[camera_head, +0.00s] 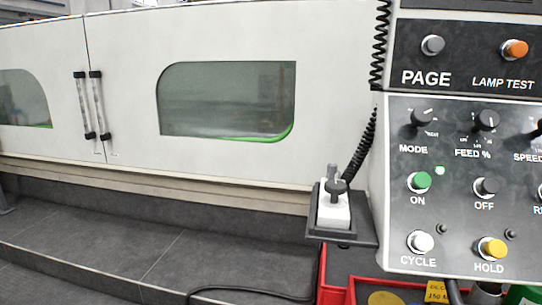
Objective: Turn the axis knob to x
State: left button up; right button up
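A small white hand-held control box (334,212) stands on a dark shelf (343,236) beside the large control panel. A dark knob (336,187) sits on its top, with a grey part rising behind it. A black coiled cable (362,150) runs up from the box. No axis or x lettering is readable on it, so I cannot tell which way the knob points or whether it is the axis knob. Neither of my grippers is in view.
The control panel (400,240) at the right has MODE (422,117) and FEED % (487,120) knobs and several buttons. A red tray (335,296) with small items lies below. White machine doors (130,60) fill the back. The space before them looks clear.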

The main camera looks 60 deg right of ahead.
aim_at(332, 168)
jog(key=i, duration=0.35)
jog(key=z, duration=3.1)
